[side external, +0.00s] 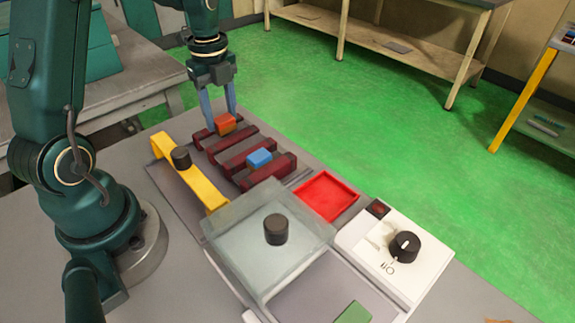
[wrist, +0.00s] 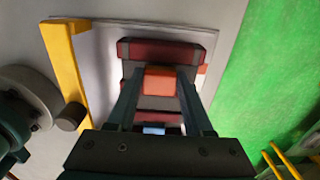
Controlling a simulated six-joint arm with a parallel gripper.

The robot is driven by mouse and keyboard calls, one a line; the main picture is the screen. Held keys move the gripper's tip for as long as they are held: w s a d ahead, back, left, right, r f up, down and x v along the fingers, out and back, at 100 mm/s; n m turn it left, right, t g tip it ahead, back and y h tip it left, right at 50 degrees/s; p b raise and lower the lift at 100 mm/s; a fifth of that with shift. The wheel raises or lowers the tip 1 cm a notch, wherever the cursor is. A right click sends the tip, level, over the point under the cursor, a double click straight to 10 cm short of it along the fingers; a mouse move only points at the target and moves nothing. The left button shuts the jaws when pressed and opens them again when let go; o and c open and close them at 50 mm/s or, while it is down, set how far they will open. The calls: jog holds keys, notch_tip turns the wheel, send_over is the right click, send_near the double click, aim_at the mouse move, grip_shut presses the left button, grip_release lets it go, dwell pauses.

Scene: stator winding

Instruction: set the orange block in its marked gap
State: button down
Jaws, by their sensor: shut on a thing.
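The orange block (side external: 226,123) is between the fingertips of my gripper (side external: 219,118) at the far end of the dark red slotted stator. The gripper is shut on it. In the wrist view the orange block (wrist: 160,78) shows between the two fingers of my gripper (wrist: 161,85), just before the last dark red bar (wrist: 170,53). I cannot tell whether the block is seated in the gap or slightly above it. The dark red bars (side external: 246,157) lie side by side with gaps between them. A blue block (side external: 259,158) sits in a nearer gap and partly shows in the wrist view (wrist: 154,130).
A yellow bar (side external: 190,174) with a black knob (side external: 181,157) lies left of the stator. A red tray (side external: 327,195), a clear cover (side external: 240,240) with a black knob, a white dial box (side external: 385,260) and a green block (side external: 352,313) stand nearer.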

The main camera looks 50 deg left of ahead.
aim_at(221, 117)
jog(key=shift+f, duration=0.3)
dwell(0.6)
grip_release()
jog(key=shift+r, duration=3.55)
